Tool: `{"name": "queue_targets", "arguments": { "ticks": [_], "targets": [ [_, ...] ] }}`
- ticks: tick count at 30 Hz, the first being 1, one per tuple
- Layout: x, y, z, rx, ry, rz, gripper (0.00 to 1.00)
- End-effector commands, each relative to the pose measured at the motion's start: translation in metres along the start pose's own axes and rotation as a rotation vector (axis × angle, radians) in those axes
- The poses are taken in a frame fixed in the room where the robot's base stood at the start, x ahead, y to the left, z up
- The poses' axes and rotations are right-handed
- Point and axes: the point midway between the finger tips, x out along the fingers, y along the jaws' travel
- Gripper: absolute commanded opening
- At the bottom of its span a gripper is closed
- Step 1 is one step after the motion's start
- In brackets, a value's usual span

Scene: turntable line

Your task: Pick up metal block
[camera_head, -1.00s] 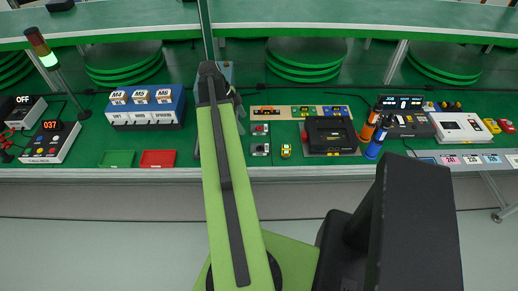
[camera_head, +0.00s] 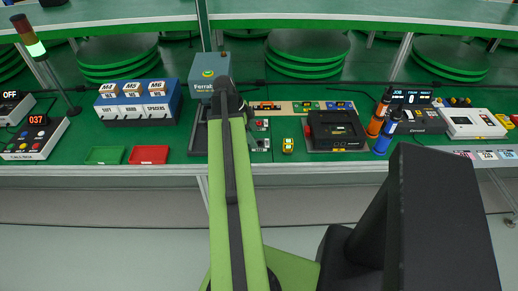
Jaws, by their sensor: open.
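The end of my arm reaches over the green bench. My gripper (camera_head: 243,108) shows only in part at its tip, mostly hidden behind the dark end joint, and is open. It is beside the blue-grey machine marked "Ferral" (camera_head: 209,78). I cannot pick out the metal block with certainty. Small grey pieces lie just right of my gripper, one above the other, the lower one (camera_head: 261,145) near the yellow item (camera_head: 288,146). A dark tray (camera_head: 198,140) left of my arm is partly covered by it.
A blue label box (camera_head: 138,101), a green bin (camera_head: 105,155) and a red bin (camera_head: 148,155) stand at left. A black console (camera_head: 336,130), an orange cylinder (camera_head: 379,115) and a blue cylinder (camera_head: 386,133) stand at right. A shelf (camera_head: 300,10) runs above the back.

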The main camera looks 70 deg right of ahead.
Motion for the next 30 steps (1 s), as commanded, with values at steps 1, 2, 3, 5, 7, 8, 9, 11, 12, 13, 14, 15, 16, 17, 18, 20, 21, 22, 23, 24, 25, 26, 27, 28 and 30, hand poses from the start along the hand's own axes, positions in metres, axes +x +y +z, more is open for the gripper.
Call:
{"name": "queue_targets", "arguments": {
  "ticks": [1,2,3,5,7,8,9,11,12,13,14,15,16,17,18,20,21,22,23,24,25,26,27,28,30],
  "targets": [
    [0.011,-0.001,0.002,0.001,0.000,0.000,0.76],
    [0.017,-0.002,0.002,0.001,0.000,0.000,0.76],
    [0.025,-0.003,0.002,0.001,0.000,0.000,0.76],
    [0.036,-0.005,0.001,0.001,0.000,0.001,0.76],
    [0.047,-0.004,0.001,0.001,0.000,0.001,0.76],
    [0.049,-0.004,0.001,0.000,0.000,0.001,0.76],
    [0.050,-0.004,0.000,0.000,0.000,0.000,0.76],
    [0.049,-0.004,-0.001,-0.001,0.000,0.000,0.76],
    [0.048,-0.004,-0.002,-0.001,0.000,0.000,0.76],
    [0.047,-0.004,-0.002,-0.001,0.000,0.000,0.76],
    [0.047,-0.004,-0.002,-0.001,0.000,0.000,0.76],
    [0.047,-0.004,-0.002,-0.001,0.000,0.000,0.76],
    [0.047,-0.004,-0.002,-0.001,0.000,0.000,0.72],
    [0.047,-0.004,-0.002,-0.001,0.000,0.000,0.69],
    [0.047,-0.004,-0.002,-0.001,0.000,0.000,0.63],
    [0.047,-0.004,-0.001,-0.001,0.000,0.000,0.55],
    [0.047,-0.004,-0.001,-0.001,0.000,0.000,0.50],
    [0.047,-0.004,-0.001,-0.001,0.000,0.000,0.46],
    [0.047,-0.004,-0.001,-0.001,0.000,0.000,0.42],
    [0.047,-0.004,-0.001,-0.002,0.000,0.000,0.37],
    [0.047,-0.004,-0.001,-0.002,0.000,0.000,0.33],
    [0.047,-0.004,-0.001,-0.002,0.000,0.000,0.29],
    [0.047,-0.004,-0.001,-0.002,0.000,0.000,0.24],
    [0.047,-0.004,-0.001,-0.002,0.000,0.000,0.20],
    [0.047,-0.004,-0.001,-0.002,0.000,0.000,0.11]
  ]
}}
